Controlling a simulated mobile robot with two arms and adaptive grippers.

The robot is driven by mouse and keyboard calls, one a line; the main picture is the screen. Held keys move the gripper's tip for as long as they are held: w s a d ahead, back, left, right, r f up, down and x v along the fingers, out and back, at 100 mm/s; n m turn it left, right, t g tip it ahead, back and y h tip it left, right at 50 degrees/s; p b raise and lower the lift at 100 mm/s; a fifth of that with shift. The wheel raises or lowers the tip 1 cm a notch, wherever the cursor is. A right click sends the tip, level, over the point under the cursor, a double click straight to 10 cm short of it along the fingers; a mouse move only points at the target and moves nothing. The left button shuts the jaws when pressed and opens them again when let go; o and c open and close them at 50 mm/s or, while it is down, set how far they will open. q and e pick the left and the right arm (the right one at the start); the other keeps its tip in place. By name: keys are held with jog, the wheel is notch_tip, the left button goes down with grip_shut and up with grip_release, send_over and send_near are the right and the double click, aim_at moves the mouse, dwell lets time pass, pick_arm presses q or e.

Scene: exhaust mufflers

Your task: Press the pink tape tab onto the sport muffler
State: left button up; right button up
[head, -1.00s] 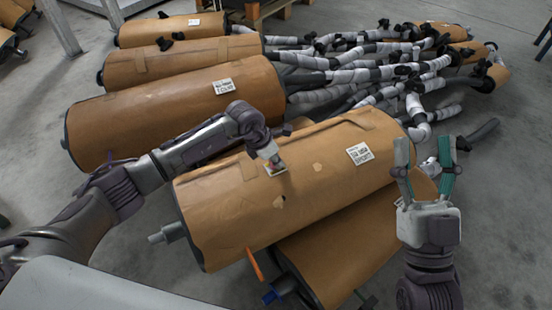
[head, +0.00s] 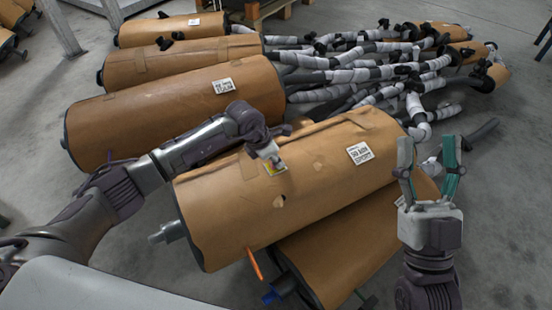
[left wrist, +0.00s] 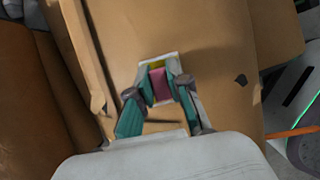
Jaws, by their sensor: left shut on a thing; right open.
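A muffler (head: 310,190) wrapped in brown paper lies across the middle of the head view, with a white printed label on its right part. My left gripper (head: 272,164) is over its upper left side, fingers pointing down at the paper. In the left wrist view, the left gripper (left wrist: 159,88) is shut on a pink tab (left wrist: 160,85). A pale patch with a yellow part (left wrist: 156,63) shows just behind the tab, against the paper. I cannot tell whether the tab touches the paper. My right gripper (head: 430,175) is open and empty, right of the muffler.
Another wrapped muffler (head: 350,255) lies in front, partly under the middle one. Several more lie behind, such as one with a label (head: 170,105). Wrapped pipes (head: 380,70) spread at the back right. An orange strip (head: 255,264) sticks out below. Bare floor (head: 505,215) lies at right.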

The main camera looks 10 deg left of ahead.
pick_arm(q)
jog(key=shift+f, duration=0.1)
pick_arm(e)
jog(key=shift+w, duration=0.1)
pick_arm(q)
jog(key=shift+r, duration=0.2)
jog(key=shift+r+p, duration=0.3)
jog(key=shift+p, duration=0.1)
pick_arm(e)
jog(key=shift+w+a+f+g+h, duration=0.1)
jog(key=shift+w+f+g+h, duration=0.15)
jog(key=shift+w+f+g, duration=0.4)
jog(key=shift+w+f+g+h, duration=0.25)
jog(key=shift+w+f+g, duration=0.15)
jog(key=shift+f, duration=0.4)
pick_arm(q)
jog(key=shift+f, duration=0.1)
pick_arm(e)
jog(key=shift+s+r, duration=0.15)
jog(key=shift+r, duration=0.1)
pick_arm(q)
jog(key=shift+f, duration=0.15)
pick_arm(e)
jog(key=shift+s+r+t, duration=0.35)
jog(key=shift+r+t, duration=0.1)
